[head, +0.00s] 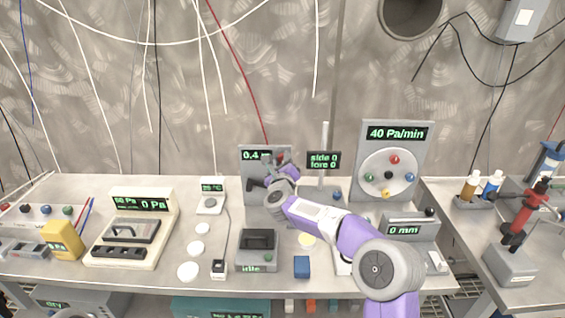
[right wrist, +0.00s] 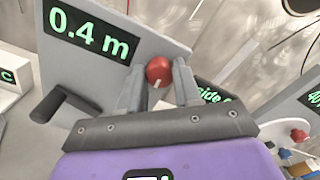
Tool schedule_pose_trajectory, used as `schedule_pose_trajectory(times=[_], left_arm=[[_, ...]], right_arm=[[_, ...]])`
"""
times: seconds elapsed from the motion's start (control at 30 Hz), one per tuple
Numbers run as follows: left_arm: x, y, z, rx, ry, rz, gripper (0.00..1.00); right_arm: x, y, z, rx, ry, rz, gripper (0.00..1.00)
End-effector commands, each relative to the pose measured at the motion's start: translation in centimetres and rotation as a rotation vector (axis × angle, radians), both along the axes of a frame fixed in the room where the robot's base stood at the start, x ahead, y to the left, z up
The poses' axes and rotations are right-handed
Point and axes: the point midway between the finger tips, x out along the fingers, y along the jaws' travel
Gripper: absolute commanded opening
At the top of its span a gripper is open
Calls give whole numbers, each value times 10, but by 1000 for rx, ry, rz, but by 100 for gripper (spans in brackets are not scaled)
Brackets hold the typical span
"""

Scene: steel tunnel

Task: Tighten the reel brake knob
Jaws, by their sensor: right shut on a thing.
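The brake knob (right wrist: 159,71) is a red ball with a white mark, at the panel's right side. My right gripper (right wrist: 159,84) is shut on the knob, one finger on each side. In the head view the right gripper (head: 280,168) is in front of the panel. A dark crank handle (right wrist: 66,104) sticks out at the panel's lower left. My left gripper is not in view.
A "40 Pa/min" panel (head: 397,133) with coloured knobs is farther right. A grey "idle" device (head: 257,262) and a blue block (head: 302,267) sit in front.

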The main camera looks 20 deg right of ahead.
Motion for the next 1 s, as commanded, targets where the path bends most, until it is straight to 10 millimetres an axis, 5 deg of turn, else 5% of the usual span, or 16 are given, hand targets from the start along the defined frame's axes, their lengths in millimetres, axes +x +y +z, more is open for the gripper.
schedule_pose_trajectory(times=[0.73, 0.77, 0.9, 1.0], left_arm=[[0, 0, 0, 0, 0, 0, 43], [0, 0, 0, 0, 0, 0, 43], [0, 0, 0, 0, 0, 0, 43], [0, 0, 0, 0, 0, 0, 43]], right_arm=[[0, 0, -1, 83, -22, 0, 3], [0, 0, -1, 83, -22, 0, 38], [0, 0, -1, 82, -22, 0, 59], [0, 0, 0, 81, -22, 0, 59]])
